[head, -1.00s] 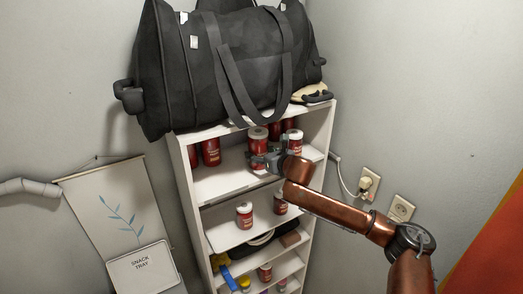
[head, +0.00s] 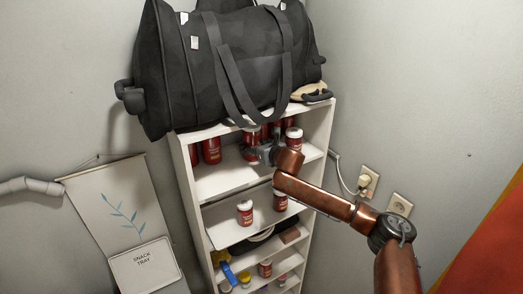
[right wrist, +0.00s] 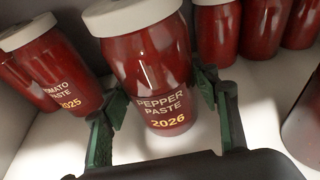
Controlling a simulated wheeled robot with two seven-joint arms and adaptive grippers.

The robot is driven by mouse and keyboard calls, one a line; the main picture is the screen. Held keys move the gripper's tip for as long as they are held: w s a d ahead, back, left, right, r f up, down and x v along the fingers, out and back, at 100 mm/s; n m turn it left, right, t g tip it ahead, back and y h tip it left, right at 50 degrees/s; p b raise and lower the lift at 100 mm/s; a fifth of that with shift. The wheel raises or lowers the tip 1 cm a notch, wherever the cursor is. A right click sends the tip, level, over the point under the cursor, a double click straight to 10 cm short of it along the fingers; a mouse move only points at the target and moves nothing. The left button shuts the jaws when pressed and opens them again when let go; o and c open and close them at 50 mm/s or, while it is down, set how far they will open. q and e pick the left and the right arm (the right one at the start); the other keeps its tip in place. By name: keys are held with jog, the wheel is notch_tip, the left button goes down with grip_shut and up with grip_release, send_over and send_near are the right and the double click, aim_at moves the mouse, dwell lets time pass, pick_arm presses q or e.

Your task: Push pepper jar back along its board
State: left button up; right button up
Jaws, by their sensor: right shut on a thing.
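The pepper paste jar (right wrist: 147,60), red with a white lid and marked 2026, stands upright between the fingers of my right gripper (right wrist: 160,95) in the right wrist view. The gripper is shut on the jar. In the head view the jar (head: 252,136) stands on the top inner board (head: 225,181) of the white shelf, towards the back. My right gripper (head: 263,154) reaches in from the front and hides its lower part. My left gripper is not in view.
A tomato paste jar (right wrist: 45,65) stands left of the pepper jar, and several red jars stand behind and right. Another jar (head: 293,139) is at the board's right. A black bag (head: 185,75) sits on top of the shelf. The board's front left is clear.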

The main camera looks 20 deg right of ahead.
jog(key=shift+w+a+r, duration=0.1)
jog(key=shift+w+a, duration=0.05)
jog(key=shift+w, duration=0.95)
jog(key=shift+w+a+f, duration=0.1)
jog(key=shift+w+a, duration=0.1)
jog(key=shift+w, duration=0.9)
jog(key=shift+w+a+r, duration=0.1)
jog(key=shift+w+a, duration=0.05)
jog(key=shift+w, duration=0.95)
jog(key=o, duration=0.7)
jog(key=shift+c, duration=0.2)
jog(key=shift+o, duration=1.1)
jog(key=o, duration=0.4)
jog(key=shift+o, duration=0.2)
